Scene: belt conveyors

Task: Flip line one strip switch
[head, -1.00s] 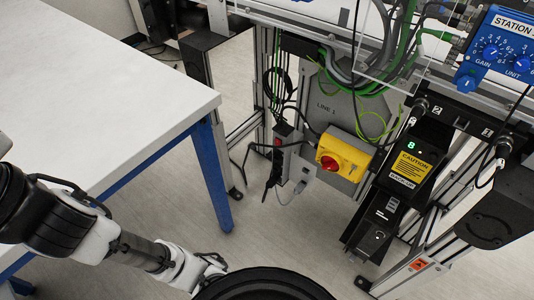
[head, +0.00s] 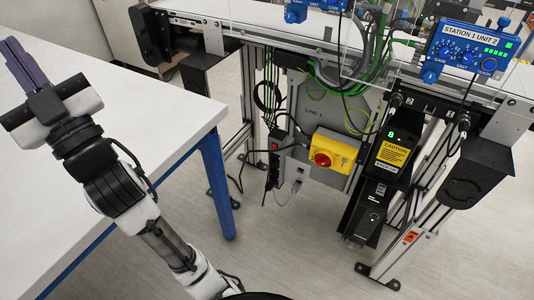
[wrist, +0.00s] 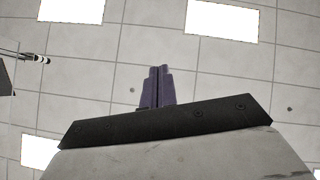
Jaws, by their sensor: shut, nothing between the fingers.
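The power strip (head: 272,172) is a dark upright bar with a small red switch (head: 275,146) near its top. It hangs at the left side of the grey panel labelled LINE 1 (head: 318,97), under the conveyor. The switch is small, and I cannot tell its position. My gripper (head: 12,45) is raised over the white table at the far left, well away from the strip. Its purple fingers are together and hold nothing. They also show in the wrist view (wrist: 158,75), pointing up toward the ceiling.
A yellow box with a red knob (head: 334,154) sits right of the strip, with a black CAUTION backup unit (head: 393,155) further right. Cables hang around the strip. The white table (head: 190,90) with blue legs stands left. The floor in front is clear.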

